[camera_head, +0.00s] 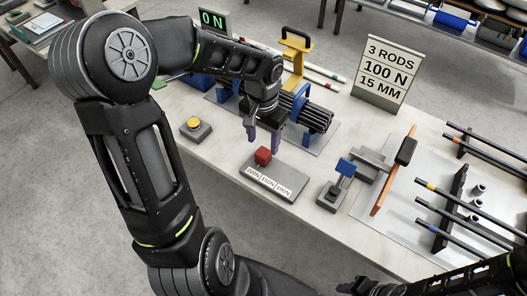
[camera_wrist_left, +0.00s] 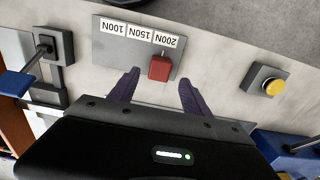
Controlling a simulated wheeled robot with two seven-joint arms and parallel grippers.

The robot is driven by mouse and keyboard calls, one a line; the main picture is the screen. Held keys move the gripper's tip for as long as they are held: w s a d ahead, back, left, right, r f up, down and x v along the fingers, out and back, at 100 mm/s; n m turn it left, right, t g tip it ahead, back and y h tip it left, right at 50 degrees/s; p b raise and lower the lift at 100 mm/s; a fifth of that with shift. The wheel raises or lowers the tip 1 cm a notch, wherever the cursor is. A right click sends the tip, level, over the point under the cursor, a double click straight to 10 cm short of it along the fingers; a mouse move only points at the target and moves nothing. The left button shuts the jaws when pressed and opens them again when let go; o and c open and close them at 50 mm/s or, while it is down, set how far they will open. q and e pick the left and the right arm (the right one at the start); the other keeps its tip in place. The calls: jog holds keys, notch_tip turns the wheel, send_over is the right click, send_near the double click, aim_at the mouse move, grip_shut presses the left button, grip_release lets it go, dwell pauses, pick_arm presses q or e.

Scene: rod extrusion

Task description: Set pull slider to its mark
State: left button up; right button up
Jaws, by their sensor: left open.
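The pull slider's red knob (camera_head: 263,156) stands on a grey panel (camera_head: 287,170) labelled 200N, 150N and 100N from left to right in the head view. The red knob also shows in the left wrist view (camera_wrist_left: 160,68), at the 200N label on the panel (camera_wrist_left: 103,52). My left gripper (camera_head: 262,143) is just behind and above the knob. In the left wrist view my left gripper (camera_wrist_left: 158,88) is open, its purple fingers apart on either side of the knob, not visibly touching it. My right gripper (camera_head: 362,287) is partly in view at the bottom edge.
A sign (camera_head: 388,72) reads 3 RODS, 100 N, 15 MM. A display (camera_head: 211,20) reads 0 N. A yellow button (camera_head: 194,123) stands left of the panel. A blue-handled lever (camera_head: 345,167) stands to its right, near an orange bar (camera_head: 392,177) and rods.

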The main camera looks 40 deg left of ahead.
aim_at(263, 152)
pick_arm(q)
notch_tip(263, 152, down, 6)
jog(key=shift+f, duration=0.1)
jog(key=shift+c, duration=0.3)
grip_shut()
dwell(0.5)
dwell(0.7)
